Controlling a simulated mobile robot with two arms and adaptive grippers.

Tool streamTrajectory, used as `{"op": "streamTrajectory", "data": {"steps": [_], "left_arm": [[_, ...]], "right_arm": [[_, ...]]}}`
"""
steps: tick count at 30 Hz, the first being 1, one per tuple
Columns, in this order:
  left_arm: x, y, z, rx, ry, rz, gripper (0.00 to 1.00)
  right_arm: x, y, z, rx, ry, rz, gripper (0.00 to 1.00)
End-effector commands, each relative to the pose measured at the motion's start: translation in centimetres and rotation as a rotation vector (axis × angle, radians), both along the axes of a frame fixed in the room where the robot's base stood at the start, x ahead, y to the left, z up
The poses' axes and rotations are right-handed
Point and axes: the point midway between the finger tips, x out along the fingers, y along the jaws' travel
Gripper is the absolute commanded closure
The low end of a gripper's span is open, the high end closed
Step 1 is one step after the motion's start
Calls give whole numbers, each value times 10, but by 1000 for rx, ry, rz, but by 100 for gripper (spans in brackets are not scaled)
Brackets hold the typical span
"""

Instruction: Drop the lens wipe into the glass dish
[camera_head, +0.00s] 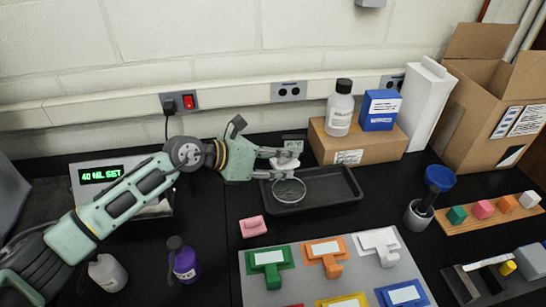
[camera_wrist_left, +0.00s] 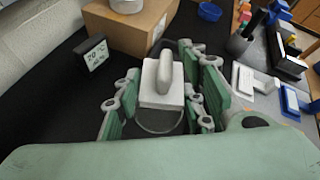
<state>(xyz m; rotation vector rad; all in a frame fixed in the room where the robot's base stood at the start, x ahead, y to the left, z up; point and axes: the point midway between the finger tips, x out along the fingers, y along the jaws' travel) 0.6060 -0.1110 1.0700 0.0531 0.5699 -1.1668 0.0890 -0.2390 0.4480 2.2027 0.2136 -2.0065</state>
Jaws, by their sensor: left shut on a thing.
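The lens wipe (camera_head: 285,161) is a white square pad with a raised light-grey grip; it also shows in the left wrist view (camera_wrist_left: 160,85). My left gripper (camera_head: 282,163) is shut on it and holds it above the black tray (camera_head: 330,203). The glass dish (camera_head: 289,192) is clear and round, and sits in the left part of that tray, just below the wipe in the head view. In the left wrist view the dish's rim (camera_wrist_left: 160,130) shows partly behind the wipe. My right gripper is not in view.
A cardboard box (camera_head: 358,146) with a white bottle (camera_head: 339,108) and a blue box (camera_head: 380,110) stands behind the tray. A pink block (camera_head: 253,226) lies in front left. A grey board (camera_head: 330,270) with coloured holders is in front. A purple bottle (camera_head: 184,261) stands front left.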

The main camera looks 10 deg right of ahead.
Motion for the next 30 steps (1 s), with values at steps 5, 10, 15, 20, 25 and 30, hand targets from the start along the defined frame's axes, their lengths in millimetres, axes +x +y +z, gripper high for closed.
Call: {"op": "streamTrajectory", "data": {"steps": [5, 10, 15, 20, 25, 30], "left_arm": [[0, 1, -28, 0, 3, 1, 76], [0, 1, -42, 0, 1, 1, 76], [0, 1, -43, 0, 1, 1, 76], [0, 1, -43, 0, 1, 1, 62], [0, 1, -43, 0, 1, 1, 47], [0, 1, -43, 0, 1, 1, 41]], "right_arm": [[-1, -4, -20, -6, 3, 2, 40], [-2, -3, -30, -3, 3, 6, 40], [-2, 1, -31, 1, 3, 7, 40], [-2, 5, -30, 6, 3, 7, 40], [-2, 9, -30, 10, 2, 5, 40], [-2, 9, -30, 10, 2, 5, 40]]}}
